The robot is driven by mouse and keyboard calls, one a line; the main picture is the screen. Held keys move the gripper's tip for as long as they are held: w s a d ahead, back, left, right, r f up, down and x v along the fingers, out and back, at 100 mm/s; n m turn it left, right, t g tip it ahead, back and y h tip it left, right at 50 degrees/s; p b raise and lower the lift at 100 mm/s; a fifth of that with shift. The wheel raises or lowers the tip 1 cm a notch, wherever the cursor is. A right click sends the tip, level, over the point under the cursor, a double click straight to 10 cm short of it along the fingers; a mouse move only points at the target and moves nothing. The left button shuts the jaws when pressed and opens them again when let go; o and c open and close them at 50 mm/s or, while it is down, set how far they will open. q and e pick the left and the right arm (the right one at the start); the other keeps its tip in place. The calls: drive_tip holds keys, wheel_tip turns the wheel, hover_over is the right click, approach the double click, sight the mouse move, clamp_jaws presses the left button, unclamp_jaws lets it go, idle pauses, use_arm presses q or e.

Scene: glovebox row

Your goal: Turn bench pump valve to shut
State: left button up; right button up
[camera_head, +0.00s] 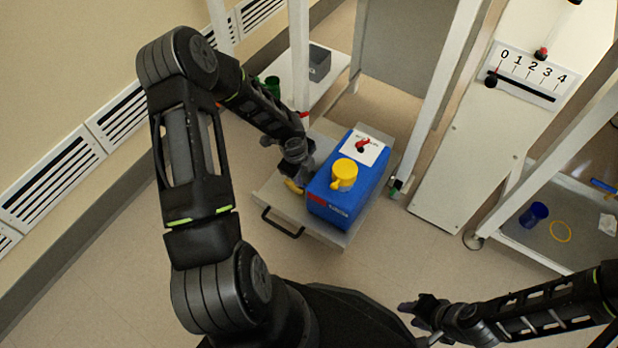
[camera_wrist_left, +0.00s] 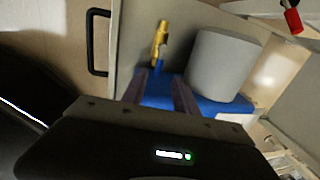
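A blue box (camera_head: 338,200) with a yellow cap (camera_head: 344,174) and a white plate (camera_head: 362,149) with a red pointer stands on a pale cart top. The plate's lettering is too small to read. My left gripper (camera_head: 293,172) is at the left side of this box, close to a small yellow piece (camera_head: 292,187). In the left wrist view, its fingers (camera_wrist_left: 160,92) are apart over a blue surface, with a brass-yellow valve piece (camera_wrist_left: 161,38) beyond the tips and a grey cylinder (camera_wrist_left: 218,65) to the right. Contact is unclear. My right gripper (camera_head: 411,314) is low, away from the cart, and appears open.
The cart's black handle (camera_head: 282,223) is at its near edge. A white panel with a 0 to 4 scale (camera_head: 527,75) is at upper right. A shelf (camera_head: 545,240) holds a blue cup (camera_head: 534,215) and a yellow ring (camera_head: 560,232). White posts flank the cart; the left floor is clear.

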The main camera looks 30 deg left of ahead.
use_arm(q)
drive_tip(key=shift+s, duration=0.1)
drive_tip(key=f+b, duration=0.1)
drive_tip(key=f, duration=0.1)
drive_tip(key=w+f+b, duration=0.1)
drive_tip(key=f, duration=0.2)
drive_tip(key=f+b, duration=0.1)
drive_tip(key=f, duration=0.1)
drive_tip(key=shift+w+f, duration=0.3)
drive_tip(key=shift+f, duration=0.05)
drive_tip(key=shift+c, duration=0.3)
clamp_jaws()
idle(1.0)
